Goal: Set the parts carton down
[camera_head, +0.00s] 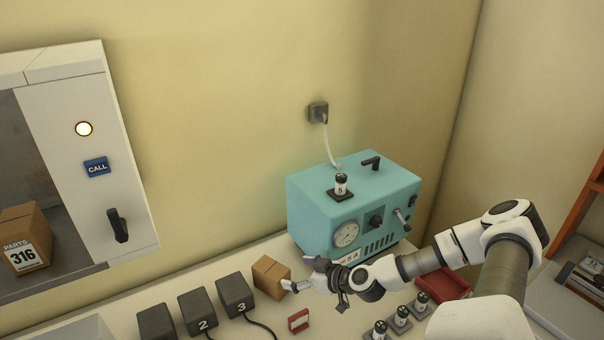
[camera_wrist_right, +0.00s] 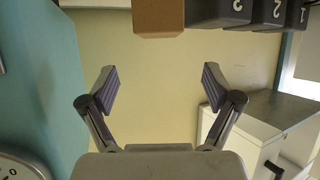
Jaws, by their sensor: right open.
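A brown carton with a white "PARTS 316" label (camera_head: 27,238) sits inside the open wall cabinet at the left. A smaller plain brown box (camera_head: 271,277) stands on the counter, and it shows at the top of the right wrist view (camera_wrist_right: 158,16). My right gripper (camera_head: 302,273) is open just right of this small box, with its fingers toward it. In the right wrist view the gripper (camera_wrist_right: 159,85) has nothing between its fingers, and the small box is beyond the fingertips, apart from them. My left gripper is not in view.
A teal machine (camera_head: 322,213) with a gauge stands behind my right gripper. Several dark numbered blocks (camera_head: 236,295) line the counter to the left. A red stand (camera_head: 299,321), a red tray (camera_head: 443,285) and small vials (camera_head: 400,318) are near the front.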

